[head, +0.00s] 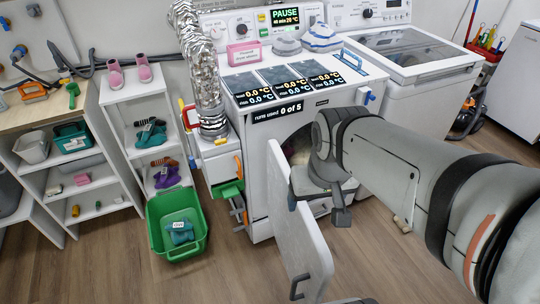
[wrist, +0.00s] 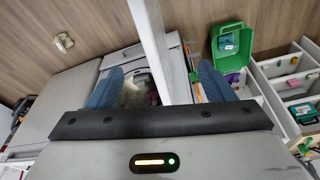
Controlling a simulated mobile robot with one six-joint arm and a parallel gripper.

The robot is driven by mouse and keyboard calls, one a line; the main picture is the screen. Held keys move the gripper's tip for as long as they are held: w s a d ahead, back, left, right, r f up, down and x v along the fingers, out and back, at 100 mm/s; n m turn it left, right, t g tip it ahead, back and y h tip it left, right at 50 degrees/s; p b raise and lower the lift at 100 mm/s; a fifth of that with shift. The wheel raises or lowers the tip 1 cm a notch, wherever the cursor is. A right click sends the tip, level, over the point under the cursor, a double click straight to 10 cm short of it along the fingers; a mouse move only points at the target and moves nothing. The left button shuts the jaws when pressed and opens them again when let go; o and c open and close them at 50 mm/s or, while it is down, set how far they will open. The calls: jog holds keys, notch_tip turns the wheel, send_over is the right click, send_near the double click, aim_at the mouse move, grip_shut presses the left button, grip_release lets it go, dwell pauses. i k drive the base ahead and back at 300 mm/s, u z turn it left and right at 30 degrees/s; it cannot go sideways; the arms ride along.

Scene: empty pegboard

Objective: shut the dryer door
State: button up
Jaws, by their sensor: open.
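The dryer (head: 265,130) stands in the middle of the head view, with a display reading "runs used 0 of 5" on its front. Its white door (head: 300,235) is wide open, swung out toward me, with a dark handle (head: 298,286) near its lower free end. My arm reaches in from the right, and my wrist is beside the door, in front of the dryer opening. In the wrist view my gripper (wrist: 160,78) is open, with its blue fingers apart. The door (wrist: 152,40) shows edge-on between them; I cannot tell whether they touch it. The fingers are not clear in the head view.
A green bin (head: 157,248) with a teal item stands on the floor left of the dryer. White shelves (head: 109,185) hold shoes and cloths. A silver hose (head: 200,70) rises left of the dryer. A washer (head: 415,70) stands to the right. Wooden floor is clear in front.

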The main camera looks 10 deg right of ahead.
aim_at(308, 260)
jog(key=z, duration=0.25)
jog(key=k, duration=1)
jog(key=z, duration=0.6)
jog(key=i, duration=0.3)
jog(key=u, duration=0.15)
jog(key=k, duration=0.75)
jog(key=u, duration=0.2)
jog(key=i, duration=0.8)
jog(key=z, duration=0.1)
